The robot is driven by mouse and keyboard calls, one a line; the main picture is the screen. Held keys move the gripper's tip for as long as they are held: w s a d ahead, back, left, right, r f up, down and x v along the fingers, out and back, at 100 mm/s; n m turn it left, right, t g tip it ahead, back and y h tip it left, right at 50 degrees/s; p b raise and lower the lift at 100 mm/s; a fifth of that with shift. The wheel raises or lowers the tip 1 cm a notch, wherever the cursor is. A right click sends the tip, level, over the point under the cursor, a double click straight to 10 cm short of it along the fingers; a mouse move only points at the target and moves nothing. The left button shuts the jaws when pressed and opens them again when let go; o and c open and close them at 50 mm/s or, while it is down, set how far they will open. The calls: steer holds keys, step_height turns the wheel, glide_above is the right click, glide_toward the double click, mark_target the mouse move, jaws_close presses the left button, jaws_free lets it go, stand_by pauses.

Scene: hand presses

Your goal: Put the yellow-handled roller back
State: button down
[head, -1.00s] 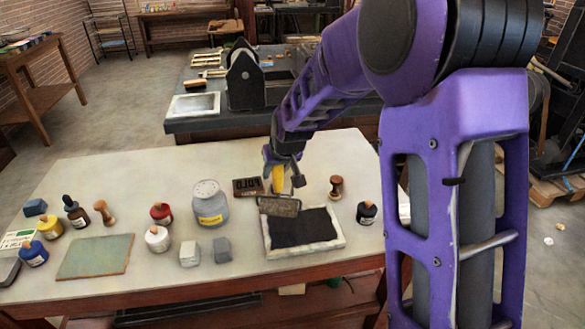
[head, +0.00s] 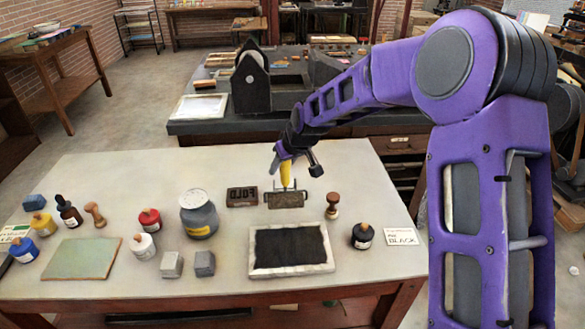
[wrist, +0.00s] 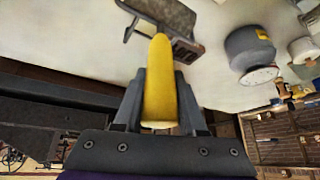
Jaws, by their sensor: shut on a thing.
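The roller has a yellow handle (head: 285,172) and a dark grey cylinder (head: 285,199). My gripper (head: 285,165) is shut on the yellow handle, which also shows between the fingers in the wrist view (wrist: 160,95). The cylinder is at or just above the tabletop behind the ink tray; I cannot tell if it touches. The white-rimmed tray (head: 332,262) with its black ink bed lies in front of the roller, apart from it.
A dark type block (head: 242,197) sits just left of the roller and a wooden-handled stamp (head: 332,206) to its right. A grey jar (head: 198,214) stands further left. A black ink bottle (head: 362,236) and a BLACK card (head: 401,237) are at the right.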

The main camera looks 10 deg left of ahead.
mark_target(282, 181)
steer(key=shift+w, duration=0.2)
steer(key=shift+f+b, duration=0.95)
steer(key=shift+f, duration=1.85)
jaws_free()
steer(key=shift+f, duration=0.1)
steer(key=shift+r+p, duration=0.7)
steer(key=shift+r, duration=3.4)
